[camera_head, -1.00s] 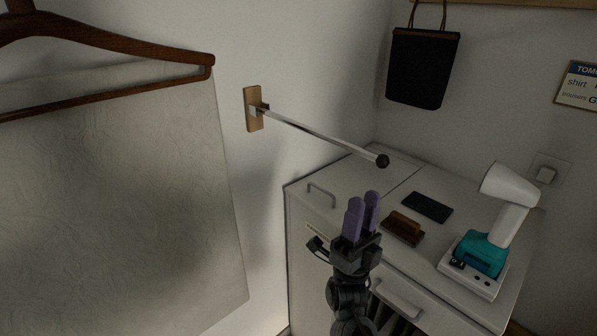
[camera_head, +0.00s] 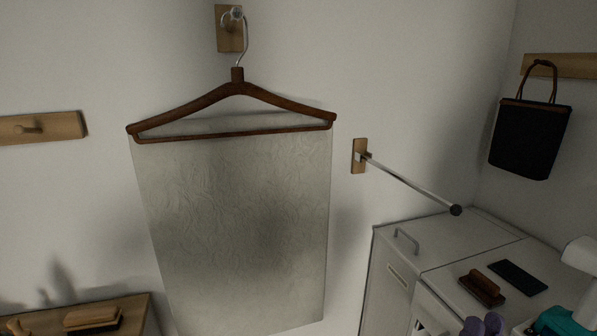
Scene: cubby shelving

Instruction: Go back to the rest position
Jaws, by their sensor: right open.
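The rest of my right arm is out of the picture. My left gripper is not in view. A wooden hanger (camera_head: 235,90) with a pale grey cloth (camera_head: 235,220) hangs from a wall hook (camera_head: 230,28), apart from my gripper.
A metal rod (camera_head: 410,185) with a dark knob juts from the wall above the white cabinet (camera_head: 440,235). A brown brush (camera_head: 482,288), a dark flat block (camera_head: 518,277) and a teal and white device (camera_head: 565,320) are on the cabinet. A black bag (camera_head: 530,140) hangs at right.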

